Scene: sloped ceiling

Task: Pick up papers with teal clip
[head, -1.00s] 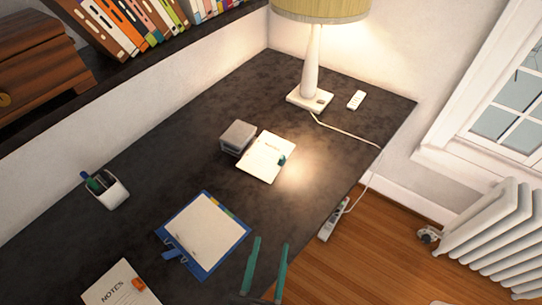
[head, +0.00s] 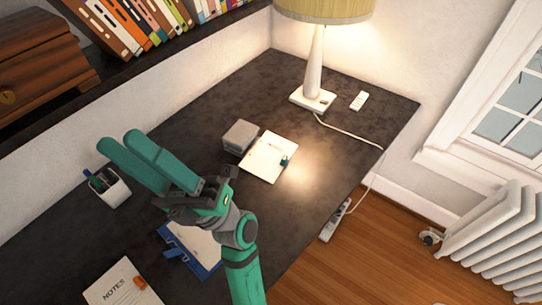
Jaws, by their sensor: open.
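The papers with the teal clip (head: 265,155) lie flat on the dark desk, just right of a small grey box. The small teal clip (head: 284,161) sits on their right edge. My gripper (head: 118,141) is open and empty, with teal fingers pointing to the upper left, over the left part of the desk near the pen cup. It is well to the left of the papers and apart from them. My arm hides much of the blue clipboard, but not the papers.
The grey box (head: 240,136) stands against the papers' left side. A pen cup (head: 110,187), a blue clipboard (head: 211,272) and notes with an orange clip (head: 122,287) are nearer. A lamp (head: 315,65) and white remote (head: 359,101) are behind. The desk right of the papers is clear.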

